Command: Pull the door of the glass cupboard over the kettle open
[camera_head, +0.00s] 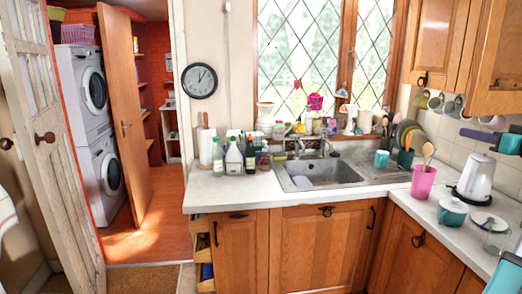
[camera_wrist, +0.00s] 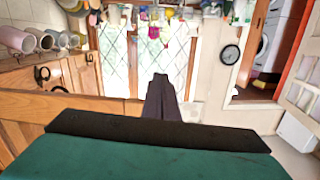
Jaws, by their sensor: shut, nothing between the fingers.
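The white kettle (camera_head: 474,181) stands on the right counter. Above it hangs a wooden wall cupboard with a large door (camera_head: 492,45) near the right edge, cut off by the frame. I see wood panels there and cannot make out glass. My gripper (camera_head: 464,132) points left between the cupboard and the kettle, below the cupboard's lower edge. It is shut and empty, apart from any handle. In the wrist view, which is upside down, my gripper (camera_wrist: 160,78) shows as one dark wedge. Cupboard wood (camera_wrist: 45,106) with dark ring handles (camera_wrist: 42,73) lies at its left.
Mugs (camera_head: 437,102) hang under the cupboard near my gripper. A pink utensil pot (camera_head: 423,182), a teal pot (camera_head: 452,211) and a jar (camera_head: 495,236) stand on the right counter. The sink (camera_head: 322,174) is under the leaded window (camera_head: 299,55). The left counter's front is clear.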

